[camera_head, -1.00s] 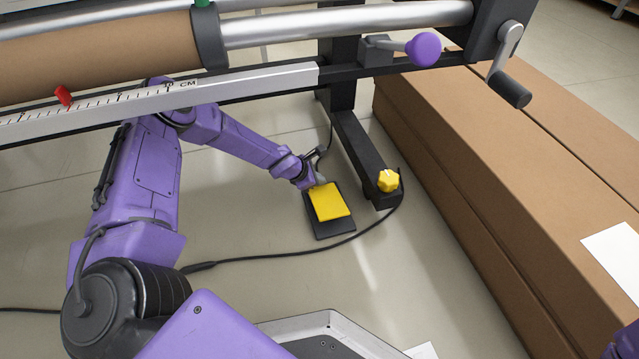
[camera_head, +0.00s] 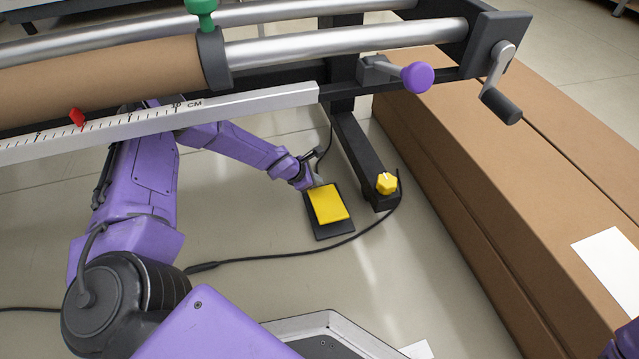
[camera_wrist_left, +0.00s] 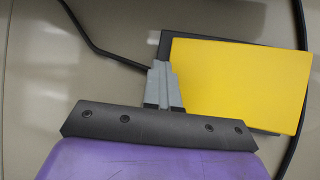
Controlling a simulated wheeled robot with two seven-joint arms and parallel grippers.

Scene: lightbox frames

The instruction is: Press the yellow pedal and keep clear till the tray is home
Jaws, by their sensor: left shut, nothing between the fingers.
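The yellow pedal (camera_head: 328,204) sits on a black base (camera_head: 334,231) on the floor, at the middle of the head view. It fills the right of the left wrist view (camera_wrist_left: 240,85). My left gripper (camera_head: 318,182) is shut and empty at the pedal's far left corner. In the wrist view its fingertips (camera_wrist_left: 162,68) are beside the pedal's left edge, over the dark base. I cannot tell whether they touch it or whether the pedal is down. I cannot make out a tray for certain. My right gripper is out of view.
Above my left forearm hang a brown roll (camera_head: 100,72), a ruler rail (camera_head: 250,101), a purple knob (camera_head: 416,77) and a crank (camera_head: 498,80). A black foot (camera_head: 362,155) with a yellow knob (camera_head: 387,183) stands right of the pedal. Long cardboard boxes (camera_head: 470,150) line the right. A cable (camera_head: 280,254) crosses the floor.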

